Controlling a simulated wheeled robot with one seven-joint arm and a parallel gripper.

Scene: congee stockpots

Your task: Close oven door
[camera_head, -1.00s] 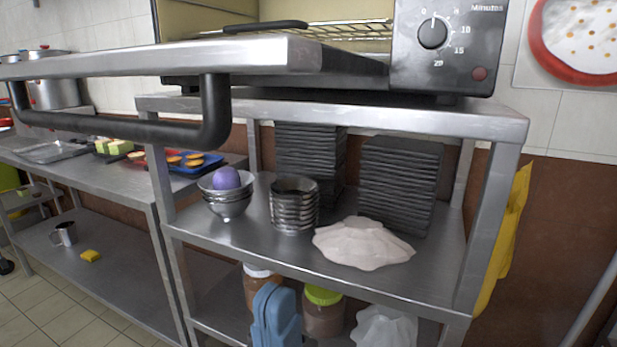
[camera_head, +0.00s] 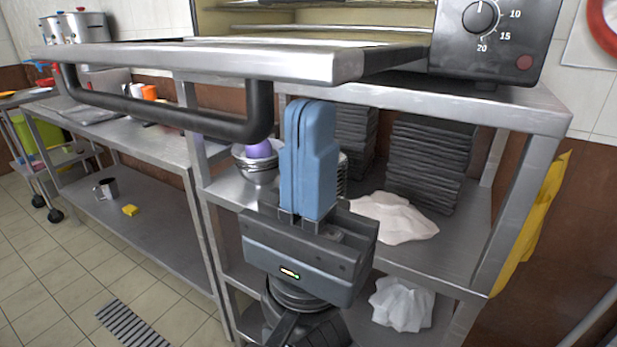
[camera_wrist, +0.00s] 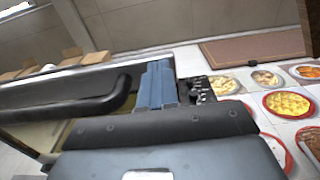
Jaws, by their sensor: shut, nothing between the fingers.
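The oven (camera_head: 487,45) stands on top of a metal shelf unit. Its door (camera_head: 200,62) is folded down, level, and sticks out toward me, with a black bar handle (camera_head: 170,116) along its front edge. My gripper (camera_head: 312,105) is shut and empty, its blue fingers pointing up. In the head view the fingertips are just right of the handle's right end and below the door's right part. In the wrist view the blue fingers (camera_wrist: 157,70) show beside the black handle (camera_wrist: 90,108). I cannot tell whether they touch the door.
The shelf below holds metal bowls (camera_head: 256,168), stacks of dark trays (camera_head: 428,150) and a crumpled white cloth (camera_head: 393,214). A lower metal table (camera_head: 140,143) is at left, with pots (camera_head: 86,27) behind. The tiled floor at left is mostly clear.

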